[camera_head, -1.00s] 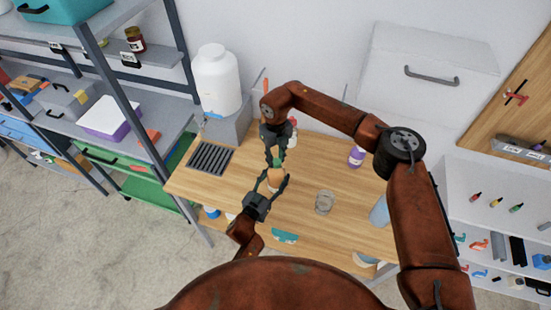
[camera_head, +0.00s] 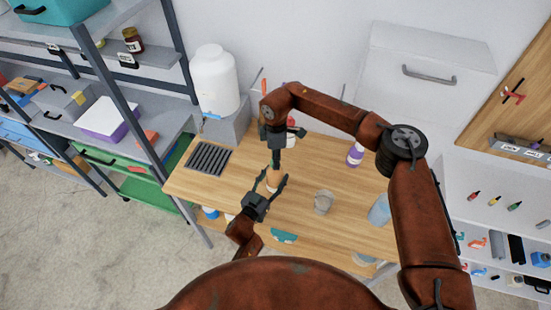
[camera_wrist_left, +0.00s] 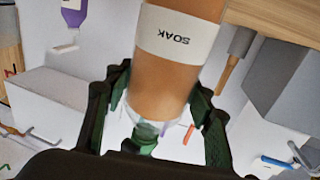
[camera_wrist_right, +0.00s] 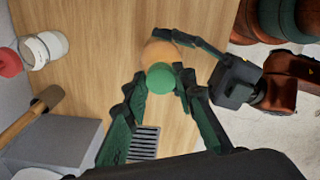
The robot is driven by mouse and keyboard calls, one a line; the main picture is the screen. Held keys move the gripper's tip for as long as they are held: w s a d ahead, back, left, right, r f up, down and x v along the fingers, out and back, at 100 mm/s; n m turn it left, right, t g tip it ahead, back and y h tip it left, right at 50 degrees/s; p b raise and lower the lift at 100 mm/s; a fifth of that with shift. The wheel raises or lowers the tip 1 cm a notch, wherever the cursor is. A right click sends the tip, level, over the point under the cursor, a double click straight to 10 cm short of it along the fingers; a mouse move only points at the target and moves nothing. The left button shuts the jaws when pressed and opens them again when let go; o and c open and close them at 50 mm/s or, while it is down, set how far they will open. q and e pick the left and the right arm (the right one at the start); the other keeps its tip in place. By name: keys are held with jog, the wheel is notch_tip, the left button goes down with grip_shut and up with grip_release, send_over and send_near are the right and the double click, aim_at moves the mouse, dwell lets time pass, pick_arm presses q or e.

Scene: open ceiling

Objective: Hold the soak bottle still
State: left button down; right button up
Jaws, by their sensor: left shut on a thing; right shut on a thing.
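The soak bottle (camera_head: 273,181) is amber-brown and stands upright over the wooden table. In the left wrist view its white label reads SOAK on the bottle (camera_wrist_left: 167,85). My left gripper (camera_head: 275,184) is shut on the bottle's body from the near side, one finger on each side. The bottle's rounded green cap (camera_wrist_right: 160,77) shows in the right wrist view. My right gripper (camera_head: 275,162) points down from above and is shut on this cap, with the fingertips beside it. In the head view the fingers mostly hide the cap.
A clear glass (camera_head: 323,202) and a blue bottle (camera_head: 380,210) stand to the right on the table (camera_head: 305,233). A purple bottle (camera_head: 355,155) is at the back. A dark grate (camera_head: 209,158) lies left, near a large white container (camera_head: 216,80).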

jog(key=m, duration=0.7)
jog(key=o, duration=0.7)
jog(key=shift+s, duration=0.1)
jog(key=shift+r, duration=2.3)
jog(key=shift+c, duration=0.4)
